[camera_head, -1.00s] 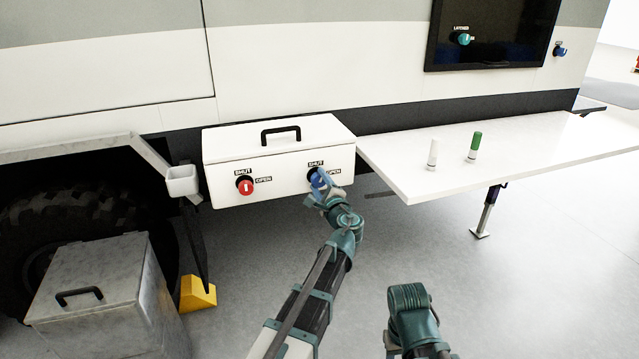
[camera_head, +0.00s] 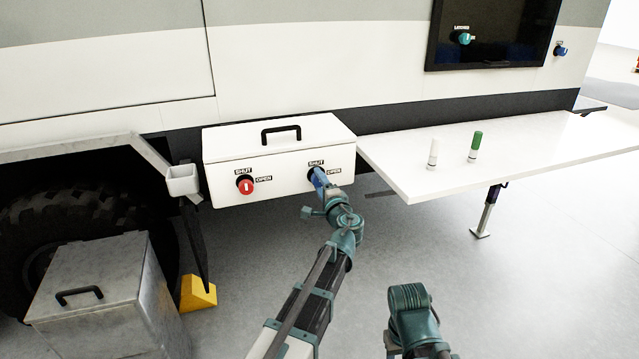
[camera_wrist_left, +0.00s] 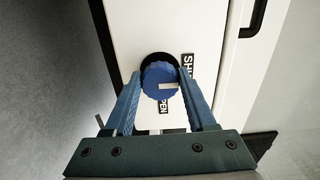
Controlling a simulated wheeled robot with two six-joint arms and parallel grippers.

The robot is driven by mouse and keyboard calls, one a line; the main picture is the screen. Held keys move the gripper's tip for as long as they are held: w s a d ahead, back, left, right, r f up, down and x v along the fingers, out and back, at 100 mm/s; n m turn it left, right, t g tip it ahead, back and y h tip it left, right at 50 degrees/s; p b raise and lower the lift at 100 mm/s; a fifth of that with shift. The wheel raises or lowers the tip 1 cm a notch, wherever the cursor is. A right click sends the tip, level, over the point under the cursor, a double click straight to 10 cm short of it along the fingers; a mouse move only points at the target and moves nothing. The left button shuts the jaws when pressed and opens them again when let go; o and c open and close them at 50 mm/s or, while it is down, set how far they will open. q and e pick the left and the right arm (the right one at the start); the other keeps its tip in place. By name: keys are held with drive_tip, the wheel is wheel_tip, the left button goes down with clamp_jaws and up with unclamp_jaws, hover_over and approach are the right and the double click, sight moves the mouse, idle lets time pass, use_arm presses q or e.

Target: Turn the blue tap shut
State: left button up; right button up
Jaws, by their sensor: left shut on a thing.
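The blue tap (camera_head: 315,172) is on the front of the white box, at its right side, and is mostly hidden by my left gripper (camera_head: 320,180) in the head view. In the left wrist view the round blue knob (camera_wrist_left: 155,76) sits between the two fingers of my left gripper (camera_wrist_left: 167,98), which is shut on it. The knob's white mark (camera_wrist_left: 168,86) points right, toward the SHUT label (camera_wrist_left: 187,66). The OPEN label (camera_wrist_left: 163,107) is below the knob there. My right gripper does not show; only part of my right arm does.
A red tap (camera_head: 245,186) is left of the blue one on the white box (camera_head: 225,147). A white shelf (camera_head: 400,183) with two small bottles juts out at the right. A grey metal box (camera_head: 95,290) and a yellow chock (camera_head: 198,293) stand at lower left.

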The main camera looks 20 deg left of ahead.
use_arm(q)
clamp_jaws()
drive_tip(key=o, duration=1.4)
unclamp_jaws()
drive_tip(key=shift+c, duration=0.2)
drive_tip(key=v, duration=1.3)
drive_tip(key=shift+s+d, duration=0.25)
drive_tip(key=shift+s, duration=0.1)
